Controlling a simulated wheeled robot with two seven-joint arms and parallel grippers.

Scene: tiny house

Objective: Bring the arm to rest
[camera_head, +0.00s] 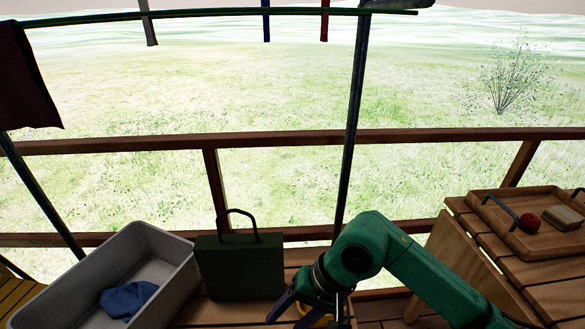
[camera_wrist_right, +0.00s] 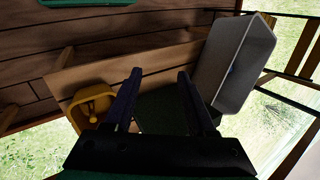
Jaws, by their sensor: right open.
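My right arm (camera_head: 415,265) is green and comes in from the lower right, bent at its elbow. Its gripper (camera_head: 312,308) hangs at the bottom centre, in front of a dark green box with a handle (camera_head: 240,268). In the right wrist view the gripper (camera_wrist_right: 158,76) has its two dark fingers spread apart, with nothing held between them. The dark green box (camera_wrist_right: 165,108) lies behind the fingers there. A yellow object (camera_wrist_right: 88,105) is just left of the fingers; in the head view the gripper partly hides it. My left gripper is not in view.
A grey bin (camera_head: 178,262) holding a blue cloth (camera_head: 128,299) stands left of the box. A wooden table at right carries a tray (camera_head: 490,207) with a red round item (camera_head: 530,223) and a sandwich-like block (camera_head: 562,217). A pole (camera_head: 352,130) and railing (camera_head: 270,139) stand behind.

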